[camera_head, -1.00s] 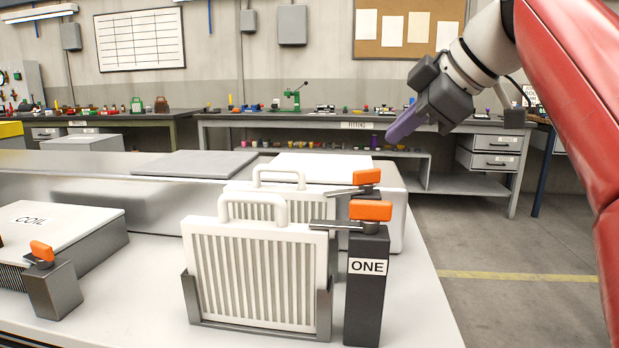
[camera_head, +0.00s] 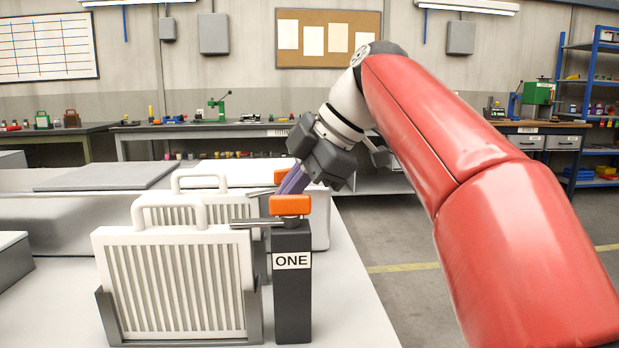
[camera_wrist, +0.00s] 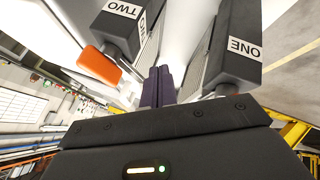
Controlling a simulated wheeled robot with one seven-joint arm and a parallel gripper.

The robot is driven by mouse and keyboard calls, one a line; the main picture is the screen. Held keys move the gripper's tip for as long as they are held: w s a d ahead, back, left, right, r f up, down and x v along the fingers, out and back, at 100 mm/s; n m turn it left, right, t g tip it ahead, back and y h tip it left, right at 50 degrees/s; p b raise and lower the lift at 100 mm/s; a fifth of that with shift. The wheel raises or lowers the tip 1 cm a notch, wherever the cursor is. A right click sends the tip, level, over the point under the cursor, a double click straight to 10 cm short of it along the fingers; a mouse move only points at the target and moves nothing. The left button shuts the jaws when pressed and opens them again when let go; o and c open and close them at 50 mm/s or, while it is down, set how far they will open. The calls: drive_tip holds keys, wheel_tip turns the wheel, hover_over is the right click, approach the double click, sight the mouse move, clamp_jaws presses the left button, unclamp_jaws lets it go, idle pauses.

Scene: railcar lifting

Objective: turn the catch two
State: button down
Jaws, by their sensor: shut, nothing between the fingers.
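Catch two has an orange handle (camera_wrist: 98,65) beside a dark post labelled TWO (camera_wrist: 123,12) in the wrist view. In the head view only a bit of its orange handle (camera_head: 280,176) shows behind catch one, beside my fingers. Catch one has an orange handle (camera_head: 290,205) on a dark post labelled ONE (camera_head: 292,275). My gripper (camera_head: 292,183) has purple fingers, which are shut and empty. They point down-left beside catch two's handle; whether they touch it I cannot tell. In the wrist view the fingers (camera_wrist: 158,86) lie between the two posts, right of the orange handle.
A white ribbed panel with a handle (camera_head: 175,285) stands in a grey holder left of post one, with a similar panel (camera_head: 200,182) behind it. A grey flat slab (camera_head: 105,176) lies further back left. The white table (camera_head: 345,300) is bare at right.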

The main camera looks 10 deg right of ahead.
sight(277, 184)
drive_tip(key=shift+w+a, duration=0.25)
drive_tip(key=shift+w, duration=0.3)
drive_tip(key=shift+w+a, duration=0.25)
drive_tip(key=shift+w, duration=0.25)
drive_tip(key=shift+w+a, duration=0.1)
drive_tip(key=shift+a, duration=0.2)
drive_tip(key=m, duration=0.1)
drive_tip(key=m+t+h, duration=0.1)
drive_tip(key=m, duration=0.1)
drive_tip(key=a+m+t, duration=0.1)
drive_tip(key=shift+w+a+m+h, duration=0.1)
drive_tip(key=shift+w+m+h, duration=0.15)
drive_tip(key=shift+m+h, duration=0.15)
drive_tip(key=shift+w+a, duration=0.15)
drive_tip(key=shift+w, duration=0.05)
idle(0.6)
drive_tip(key=shift+s+d, duration=0.1)
drive_tip(key=shift+d, duration=0.6)
